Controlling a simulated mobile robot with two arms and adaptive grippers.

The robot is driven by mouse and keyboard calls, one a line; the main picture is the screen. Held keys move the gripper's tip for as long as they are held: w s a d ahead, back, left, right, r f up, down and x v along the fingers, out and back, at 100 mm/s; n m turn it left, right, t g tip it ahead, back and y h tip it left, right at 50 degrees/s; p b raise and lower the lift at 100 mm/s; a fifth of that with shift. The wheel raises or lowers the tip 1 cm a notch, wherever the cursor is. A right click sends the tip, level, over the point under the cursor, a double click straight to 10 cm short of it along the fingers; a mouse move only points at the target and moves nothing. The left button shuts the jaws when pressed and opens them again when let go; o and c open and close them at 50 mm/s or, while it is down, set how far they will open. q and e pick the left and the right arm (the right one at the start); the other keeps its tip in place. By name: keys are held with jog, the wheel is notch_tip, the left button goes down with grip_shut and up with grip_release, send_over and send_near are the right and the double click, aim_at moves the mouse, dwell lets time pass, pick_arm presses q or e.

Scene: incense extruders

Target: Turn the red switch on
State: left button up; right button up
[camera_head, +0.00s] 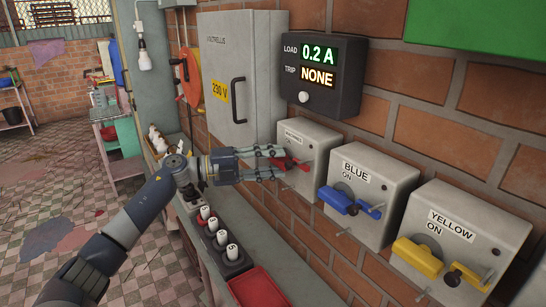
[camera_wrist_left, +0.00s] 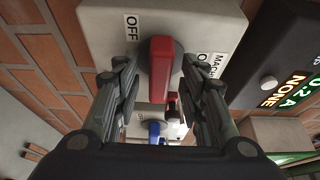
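The red switch (camera_head: 303,167) is a red handle on a grey wall box (camera_head: 318,145), the first of a row of boxes. The wrist view shows the red handle (camera_wrist_left: 160,70) in the space between my left gripper's two fingers. An OFF label (camera_wrist_left: 132,27) is on the box face to the left of the handle, and a partly hidden label is to the right. My left gripper (camera_head: 284,161) is open, its fingers on either side of the handle. Gaps appear on both sides, but contact is hard to judge. My right gripper is out of view.
A blue switch (camera_head: 336,200) and a yellow switch (camera_head: 417,257) sit on neighbouring boxes to the right. A black display (camera_head: 326,75) above reads 0.2 A and NONE. A grey cabinet (camera_head: 224,105) hangs left. A bench holding several white-topped pieces (camera_head: 231,251) and a red tray (camera_head: 257,288) runs below.

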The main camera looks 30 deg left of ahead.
pick_arm(q)
jog(key=shift+w+d, duration=0.1)
jog(key=shift+w, duration=0.05)
jog(key=shift+c, duration=0.5)
grip_shut()
